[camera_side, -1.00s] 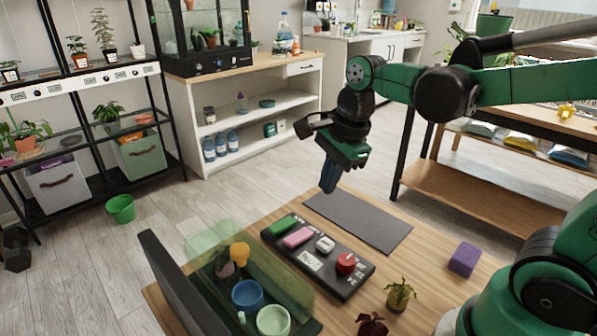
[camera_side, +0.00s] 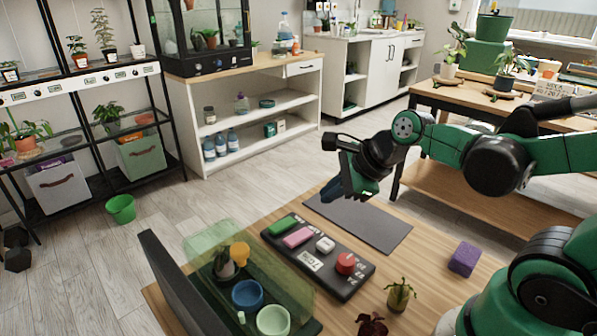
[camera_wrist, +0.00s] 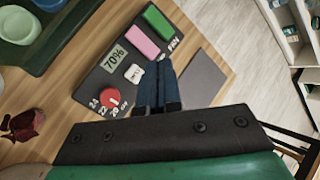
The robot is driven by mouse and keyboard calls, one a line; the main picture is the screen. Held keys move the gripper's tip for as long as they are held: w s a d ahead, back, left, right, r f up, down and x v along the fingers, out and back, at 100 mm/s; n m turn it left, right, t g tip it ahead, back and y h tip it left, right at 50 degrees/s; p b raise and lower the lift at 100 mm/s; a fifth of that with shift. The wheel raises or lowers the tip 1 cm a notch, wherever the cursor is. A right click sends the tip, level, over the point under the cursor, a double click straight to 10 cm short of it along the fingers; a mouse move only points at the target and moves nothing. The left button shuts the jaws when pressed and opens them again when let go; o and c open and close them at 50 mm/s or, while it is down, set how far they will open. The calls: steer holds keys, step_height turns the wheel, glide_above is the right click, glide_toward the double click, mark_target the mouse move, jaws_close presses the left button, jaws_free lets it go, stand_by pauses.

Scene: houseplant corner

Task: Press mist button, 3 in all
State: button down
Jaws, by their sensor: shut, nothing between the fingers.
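A black control panel (camera_side: 338,282) lies on the wooden table, seen in both views. It carries a green button (camera_side: 281,224), a pink button (camera_side: 298,237), a white button (camera_side: 325,244) and a red round knob (camera_side: 346,263). The wrist view shows a display (camera_wrist: 114,58) reading 70% and the word FAN beside the green button. I cannot read a mist label. My gripper (camera_side: 330,190) is shut and empty, above the table beyond the panel. In the wrist view its blue fingertips (camera_wrist: 160,64) appear just beside the white button (camera_wrist: 135,73), over the panel's edge; contact is not visible.
A dark grey mat (camera_side: 375,228) lies behind the panel. A green transparent cover (camera_side: 270,262) stands left, over a blue pot (camera_side: 247,294) and a pale green pot (camera_side: 273,321). A purple block (camera_side: 464,259) and small plant (camera_side: 399,296) stand right. Bare table lies between.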

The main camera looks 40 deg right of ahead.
mark_target(328, 243)
steer(key=shift+f, duration=3.7)
steer(key=shift+r, duration=0.1)
steer(key=shift+r, duration=2.4)
steer(key=n, duration=0.4)
steer(key=r+n, duration=0.1)
steer(key=n, duration=0.1)
steer(key=shift+s+a, duration=0.25)
steer(key=shift+s, duration=0.05)
steer(key=r+n, duration=0.1)
steer(key=n, duration=0.5)
steer(key=s+r+n, duration=0.1)
steer(key=n, duration=0.5)
steer(key=s+a+r+n+h, duration=0.1)
steer(key=n, duration=0.6)
